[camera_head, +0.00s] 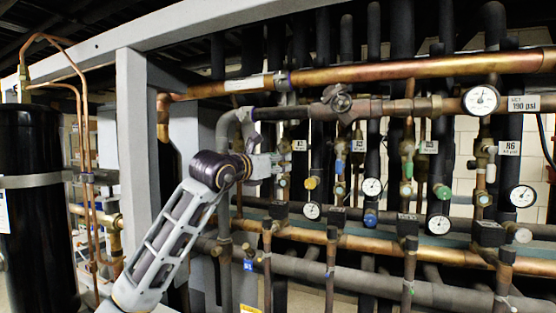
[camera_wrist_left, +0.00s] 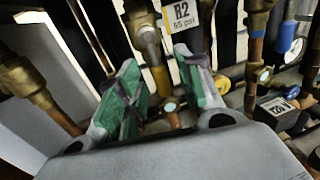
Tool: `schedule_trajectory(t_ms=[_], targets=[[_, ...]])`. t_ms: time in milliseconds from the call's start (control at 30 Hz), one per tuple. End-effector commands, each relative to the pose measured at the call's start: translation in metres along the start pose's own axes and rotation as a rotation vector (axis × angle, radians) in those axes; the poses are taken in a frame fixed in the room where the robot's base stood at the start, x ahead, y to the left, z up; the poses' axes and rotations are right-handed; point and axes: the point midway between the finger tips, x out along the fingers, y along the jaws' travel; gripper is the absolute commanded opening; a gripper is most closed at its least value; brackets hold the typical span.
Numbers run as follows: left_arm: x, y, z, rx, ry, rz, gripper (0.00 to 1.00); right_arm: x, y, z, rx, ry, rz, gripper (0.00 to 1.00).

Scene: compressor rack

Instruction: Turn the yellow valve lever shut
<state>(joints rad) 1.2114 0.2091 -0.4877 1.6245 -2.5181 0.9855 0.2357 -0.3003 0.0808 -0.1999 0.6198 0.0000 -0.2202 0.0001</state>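My left gripper (camera_head: 282,164) reaches toward the pipe rack in the head view. In the left wrist view its two green-padded fingers (camera_wrist_left: 158,62) stand apart. A yellow valve lever (camera_wrist_left: 160,78) hangs down in the gap between them, below a brass valve body (camera_wrist_left: 148,40) and beside the R2 tag (camera_wrist_left: 183,14). I cannot tell whether either finger touches the lever. In the head view I cannot make out this lever; the gripper may hide it. A small yellow part (camera_head: 311,183) shows just right of the gripper there. My right gripper is not in view.
A grey frame post (camera_head: 133,140) stands left of my arm, with a black tank (camera_head: 35,200) farther left. Copper pipes, gauges (camera_head: 372,187) and other valves crowd the right side. A brass fitting (camera_wrist_left: 25,80) is close on the left in the wrist view.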

Motion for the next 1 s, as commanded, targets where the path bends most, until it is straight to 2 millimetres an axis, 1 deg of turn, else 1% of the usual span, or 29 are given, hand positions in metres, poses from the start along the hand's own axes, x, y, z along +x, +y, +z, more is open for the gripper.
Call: schedule_trajectory(t_ms=[133, 433, 467, 733, 1000], targets=[[0.0057, 0.0, 0.0004, 0.0, -0.001, 0.0, 0.36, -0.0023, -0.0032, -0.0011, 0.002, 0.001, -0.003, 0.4], [0.0067, 0.0001, -0.0001, 0.0, -0.001, 0.0, 0.36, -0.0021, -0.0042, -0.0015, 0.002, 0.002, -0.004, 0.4], [0.0066, 0.0001, -0.0001, 0.0, -0.001, 0.0, 0.35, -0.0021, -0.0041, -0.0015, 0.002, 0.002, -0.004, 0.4], [0.0065, 0.0002, -0.0001, 0.0, -0.001, 0.0, 0.0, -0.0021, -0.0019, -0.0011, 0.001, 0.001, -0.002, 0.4], [0.0064, 0.0003, 0.0, 0.0, -0.001, 0.001, 0.0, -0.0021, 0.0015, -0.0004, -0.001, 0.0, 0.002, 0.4]])
